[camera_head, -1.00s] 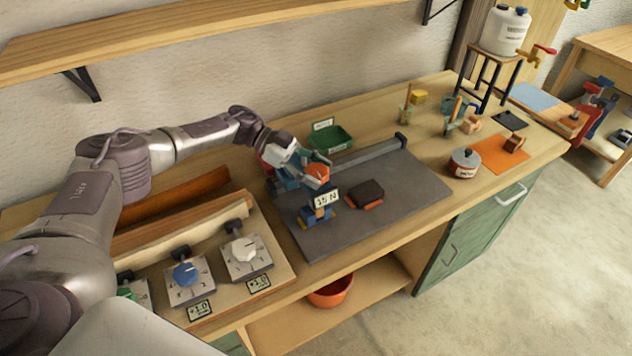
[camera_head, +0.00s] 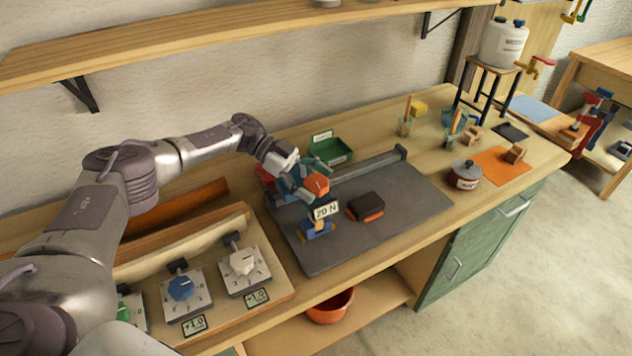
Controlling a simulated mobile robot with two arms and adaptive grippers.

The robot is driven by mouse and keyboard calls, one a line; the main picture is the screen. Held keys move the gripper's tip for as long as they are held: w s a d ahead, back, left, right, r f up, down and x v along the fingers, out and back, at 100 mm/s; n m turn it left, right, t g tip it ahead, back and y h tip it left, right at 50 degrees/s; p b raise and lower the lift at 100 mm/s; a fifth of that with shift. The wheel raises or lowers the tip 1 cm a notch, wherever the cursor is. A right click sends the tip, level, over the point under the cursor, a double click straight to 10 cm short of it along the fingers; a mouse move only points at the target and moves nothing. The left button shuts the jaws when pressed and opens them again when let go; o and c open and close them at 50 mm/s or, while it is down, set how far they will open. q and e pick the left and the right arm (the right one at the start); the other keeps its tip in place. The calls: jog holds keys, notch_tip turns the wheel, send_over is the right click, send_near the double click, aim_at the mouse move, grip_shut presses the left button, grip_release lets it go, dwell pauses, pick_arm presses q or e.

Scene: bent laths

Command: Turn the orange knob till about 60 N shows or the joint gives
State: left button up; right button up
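The orange knob (camera_head: 317,185) sits on the jig at the left part of the dark grey plate (camera_head: 400,232). My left gripper (camera_head: 305,182) is at the knob from behind and above and appears shut on it; its fingertips are partly hidden. Just below the knob, a small white display (camera_head: 325,210) reads about 29 N; the last digit is hard to read. Under it is a small blue and yellow part (camera_head: 317,229). The joint itself is not clearly visible. My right gripper is out of view.
A dark block with an orange underside (camera_head: 366,206) lies right of the display. A green bin (camera_head: 331,151) stands behind the plate. A panel with a blue knob (camera_head: 181,288) and a white knob (camera_head: 243,262) is at front left. A pot (camera_head: 464,175) stands at right.

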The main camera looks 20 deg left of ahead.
pick_arm(q)
jog(key=v, duration=1.2)
jog(key=shift+s+a, duration=0.1)
